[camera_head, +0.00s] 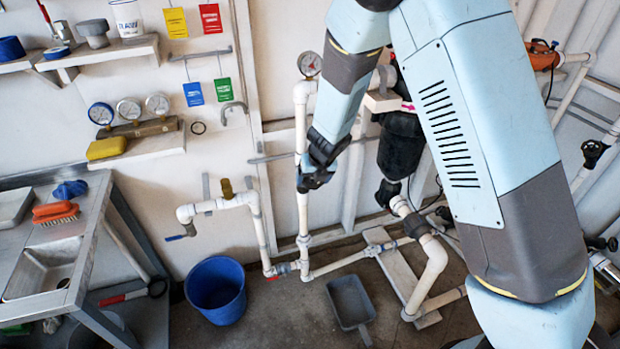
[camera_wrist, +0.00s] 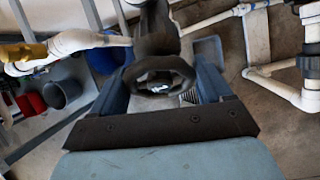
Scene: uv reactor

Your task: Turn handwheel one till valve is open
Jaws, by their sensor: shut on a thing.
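A black handwheel (camera_wrist: 160,88) with a lobed rim shows in the wrist view, face on, between my two fingers. My gripper (camera_wrist: 161,76) is shut on it, with one blue-grey finger on each side of the rim. In the head view my gripper (camera_head: 317,170) is in front of the white vertical pipe (camera_head: 301,120), below the round gauge (camera_head: 309,64). There the handwheel is hard to tell from my dark gripper. The valve's own position cannot be read from these views.
Another black handwheel (camera_head: 388,191) is right of my gripper, below a black filter housing (camera_head: 400,140). A blue bucket (camera_head: 216,289) and grey dustpan (camera_head: 350,301) are on the floor. A metal bench (camera_head: 92,235) stands far left.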

